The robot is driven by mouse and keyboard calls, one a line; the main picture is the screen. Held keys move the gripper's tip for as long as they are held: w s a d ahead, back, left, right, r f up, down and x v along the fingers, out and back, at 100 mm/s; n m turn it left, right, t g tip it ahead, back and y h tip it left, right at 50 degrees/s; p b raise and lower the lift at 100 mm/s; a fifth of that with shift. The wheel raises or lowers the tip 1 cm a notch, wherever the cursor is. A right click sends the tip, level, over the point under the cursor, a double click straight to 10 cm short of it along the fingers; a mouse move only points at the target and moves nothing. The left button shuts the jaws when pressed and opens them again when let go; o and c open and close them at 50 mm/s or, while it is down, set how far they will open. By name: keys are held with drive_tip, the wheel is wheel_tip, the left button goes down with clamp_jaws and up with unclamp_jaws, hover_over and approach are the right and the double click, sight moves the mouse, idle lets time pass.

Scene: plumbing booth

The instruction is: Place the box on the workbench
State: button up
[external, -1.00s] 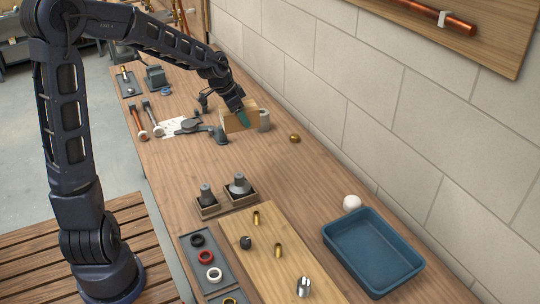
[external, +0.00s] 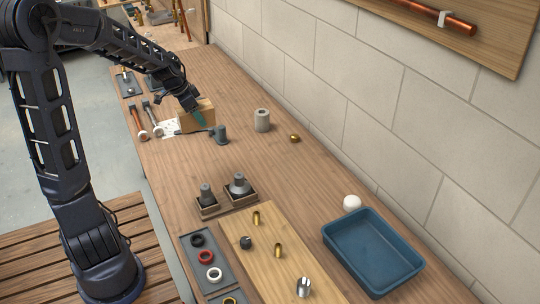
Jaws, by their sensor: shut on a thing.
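The box (external: 205,108) is a light brown cardboard-coloured block near the far part of the wooden workbench (external: 290,185). My gripper (external: 200,119) reaches down over it, with a teal finger against its near face, and is shut on it. My arm and gripper hide part of the box. I cannot tell whether its underside touches the bench top or is slightly above it.
A grey cylinder (external: 262,120) and a brass piece (external: 295,138) stand right of the box. A dark grey tool (external: 219,135) lies close in front. Hammers (external: 150,118) and a white sheet (external: 170,128) lie left. A blue tray (external: 372,250) is at the near right.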

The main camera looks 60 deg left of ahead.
drive_tip(key=s+a+f, duration=0.1)
drive_tip(key=s+a, duration=0.2)
drive_tip(key=s, duration=0.4)
drive_tip(key=shift+n, duration=0.3)
drive_tip(key=shift+s+d+f, duration=0.1)
drive_tip(key=shift+d+f, duration=0.05)
drive_tip(key=shift+f, duration=4.95)
drive_tip(key=shift+s+d+f, duration=0.1)
drive_tip(key=shift+f, duration=5)
drive_tip(key=o, duration=1.2)
drive_tip(key=shift+f, duration=0.1)
drive_tip(key=shift+c, duration=0.2)
drive_tip(key=v, duration=1.2)
drive_tip(key=shift+d, duration=0.15)
drive_tip(key=shift+w, duration=0.1)
drive_tip(key=shift+d, duration=0.1)
